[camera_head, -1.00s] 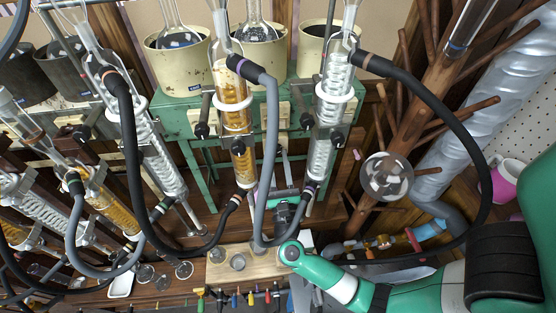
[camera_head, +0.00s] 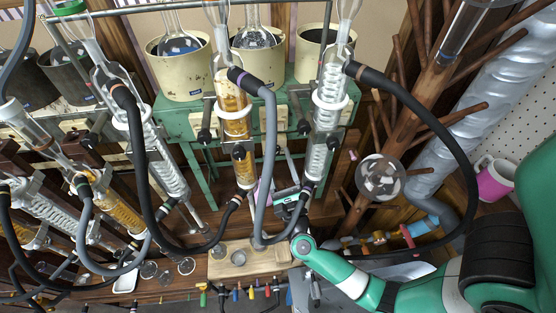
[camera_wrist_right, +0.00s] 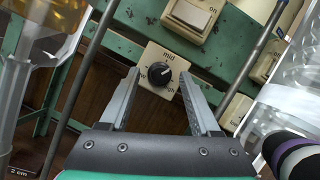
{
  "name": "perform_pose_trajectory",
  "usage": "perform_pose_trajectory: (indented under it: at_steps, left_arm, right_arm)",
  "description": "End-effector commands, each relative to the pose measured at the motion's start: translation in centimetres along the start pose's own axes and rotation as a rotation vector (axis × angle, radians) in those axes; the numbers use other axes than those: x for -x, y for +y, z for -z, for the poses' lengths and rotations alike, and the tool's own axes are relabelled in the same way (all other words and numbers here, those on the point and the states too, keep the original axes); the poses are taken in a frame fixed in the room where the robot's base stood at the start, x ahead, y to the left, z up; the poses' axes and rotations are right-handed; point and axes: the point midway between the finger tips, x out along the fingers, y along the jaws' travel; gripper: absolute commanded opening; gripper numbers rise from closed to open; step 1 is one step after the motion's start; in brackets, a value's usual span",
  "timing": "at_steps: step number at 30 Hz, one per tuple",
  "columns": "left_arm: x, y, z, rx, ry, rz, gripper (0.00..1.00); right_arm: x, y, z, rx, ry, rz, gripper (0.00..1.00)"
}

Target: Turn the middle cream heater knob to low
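A black heater knob (camera_wrist_right: 160,75) sits on a cream plate (camera_wrist_right: 149,57) fixed to the green frame in the right wrist view. The plate reads "mid" above the knob, with partly covered words at left and lower right. A pale mark shows on the knob, but its exact direction is hard to tell. My right gripper (camera_wrist_right: 158,84) is open, with its fingers on either side of the knob and no clear contact. In the head view my right gripper (camera_head: 288,178) reaches up between the glass columns. My left gripper is not in view.
A cream rocker switch (camera_wrist_right: 190,15) is above the knob. A grey hose (camera_head: 270,140) and glass condensers (camera_head: 331,100) stand close on both sides of my right gripper. Cream heaters (camera_head: 257,63) holding flasks are above the green frame (camera_head: 180,122). A wooden block (camera_head: 222,268) lies below.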

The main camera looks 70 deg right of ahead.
Motion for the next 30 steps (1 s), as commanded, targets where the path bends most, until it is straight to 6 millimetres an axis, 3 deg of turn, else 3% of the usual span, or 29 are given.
perform_pose_trajectory:
  at_steps: [10, 14, 22, 30]
  left_arm:
    - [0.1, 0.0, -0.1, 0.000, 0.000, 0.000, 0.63]
    - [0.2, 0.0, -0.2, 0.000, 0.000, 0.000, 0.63]
    - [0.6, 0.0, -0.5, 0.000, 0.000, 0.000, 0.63]
    - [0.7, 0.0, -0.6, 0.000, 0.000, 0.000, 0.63]
  right_arm:
    - [0.7, 0.1, 0.0, -0.001, 0.000, -0.002, 0.63]
    - [3.0, 0.2, 0.1, -0.001, 0.000, -0.007, 0.63]
    - [9.4, 0.2, 0.0, -0.001, -0.002, -0.008, 0.63]
    - [11.6, 0.0, 0.0, -0.001, 0.000, -0.001, 0.63]
